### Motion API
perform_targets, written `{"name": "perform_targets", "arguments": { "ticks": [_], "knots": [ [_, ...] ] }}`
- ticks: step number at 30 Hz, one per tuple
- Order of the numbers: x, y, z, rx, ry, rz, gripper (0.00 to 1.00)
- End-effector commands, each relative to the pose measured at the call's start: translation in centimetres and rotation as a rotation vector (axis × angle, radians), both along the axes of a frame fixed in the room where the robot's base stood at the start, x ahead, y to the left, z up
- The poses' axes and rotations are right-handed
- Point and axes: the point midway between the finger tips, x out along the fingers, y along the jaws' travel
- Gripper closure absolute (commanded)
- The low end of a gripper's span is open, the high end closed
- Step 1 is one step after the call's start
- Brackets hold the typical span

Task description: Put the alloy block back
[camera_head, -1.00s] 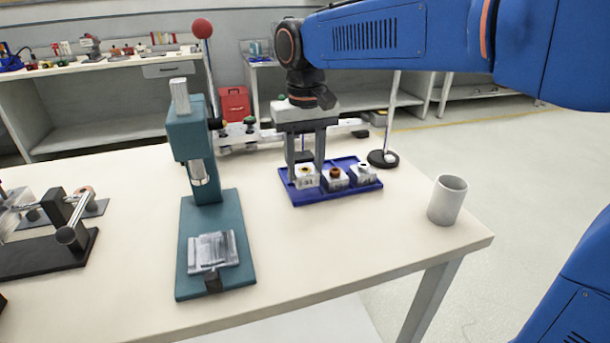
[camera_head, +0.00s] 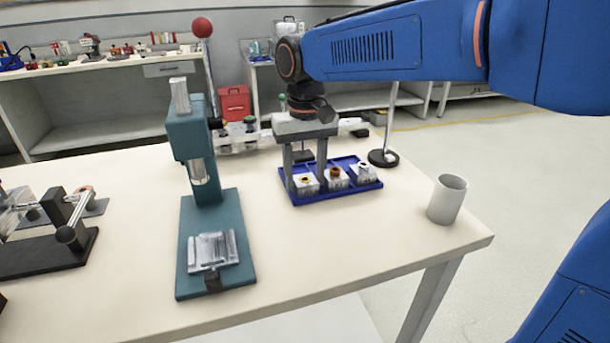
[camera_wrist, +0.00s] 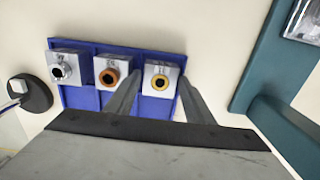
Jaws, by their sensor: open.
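Three pale blocks with ring tops stand in a row in a blue tray (camera_head: 297,203). The yellow-ringed block (camera_head: 306,183) is in the left compartment in the head view, right in the wrist view (camera_wrist: 160,77). The copper-ringed block (camera_head: 336,179) is in the middle, the dark-centred block (camera_head: 364,174) at the other end. No label tells me which is the alloy block. My gripper (camera_wrist: 156,90) is open, its fingers on either side of the yellow-ringed block, with a gap visible. It also shows from above the tray in the head view (camera_head: 306,186).
A teal press (camera_head: 207,225) stands left of the tray, with a metal plate on its base. A grey cup (camera_head: 447,200) stands near the right table edge. A round black-based stand (camera_head: 383,158) is behind the tray. The table front is clear.

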Motion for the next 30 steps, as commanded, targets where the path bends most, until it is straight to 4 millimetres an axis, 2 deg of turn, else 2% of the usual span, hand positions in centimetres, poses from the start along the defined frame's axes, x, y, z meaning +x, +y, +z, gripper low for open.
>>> {"name": "perform_targets", "arguments": {
  "ticks": [5,12,18,24,30],
  "knots": [
    [0.1,0.0,2.1,0.002,-0.003,0.000,0.52],
    [0.1,0.1,6.8,0.002,-0.004,0.000,0.52],
    [0.1,0.0,10.0,0.002,-0.002,0.000,0.52],
    [0.0,0.0,11.7,0.000,-0.001,0.000,0.52],
    [0.0,0.0,12.0,0.000,0.000,0.000,0.52]
  ]
}}
